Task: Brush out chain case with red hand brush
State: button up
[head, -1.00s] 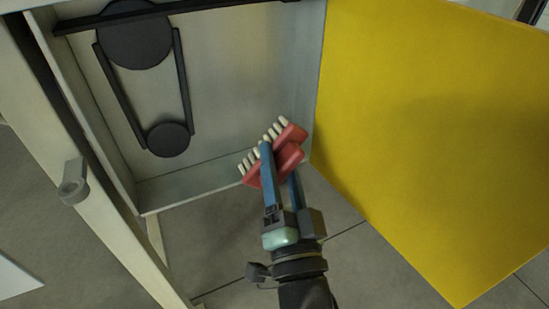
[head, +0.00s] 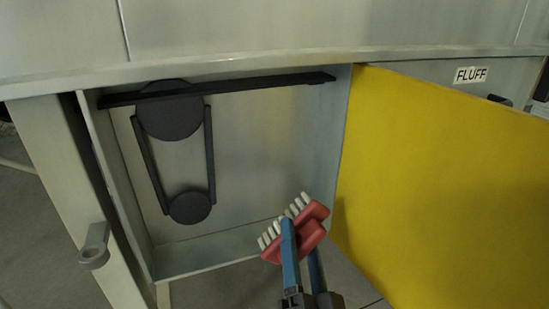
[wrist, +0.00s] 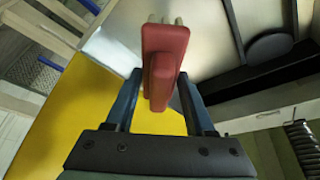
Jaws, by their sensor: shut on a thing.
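The chain case (head: 255,190) is an open grey metal box in the head view. Inside are two dark round pulleys, a large upper one (head: 170,117) and a smaller lower one (head: 190,207), joined by a dark chain or belt. The red hand brush (head: 298,238) has pale bristle tufts pointing up and left, at the case's lower right front. My gripper (head: 302,250) is shut on the brush; its blue fingers straddle the red body in the wrist view (wrist: 163,65). Whether the bristles touch the case cannot be told.
The yellow door (head: 430,170) stands open on the right of the case. A dark bar (head: 240,87) crosses the case top. A grey latch lug (head: 95,246) juts from the left post. A FLUFF label (head: 470,75) is at upper right.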

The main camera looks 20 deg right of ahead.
jog(key=shift+w+d+b, duration=0.15)
jog(key=shift+w+d, duration=0.2)
jog(key=shift+w, duration=0.8)
jog(key=shift+w+d+b, duration=0.2)
jog(key=shift+w+d, duration=0.1)
jog(key=shift+w, duration=0.85)
jog(key=shift+w+d+b, duration=0.15)
jog(key=shift+w+d, duration=0.2)
jog(key=shift+w, duration=0.8)
jog(key=shift+w, duration=1.05)
notch_tip(320, 180, up, 4)
jog(key=p, duration=0.4)
jog(key=shift+s+f, duration=0.1)
jog(key=shift+s, duration=0.05)
notch_tip(320, 180, up, 4)
jog(key=p, duration=0.3)
jog(key=shift+f, duration=0.2)
notch_tip(320, 180, down, 8)
jog(key=b, duration=0.7)
jog(key=shift+a+r, duration=0.1)
jog(key=shift+r, duration=0.1)
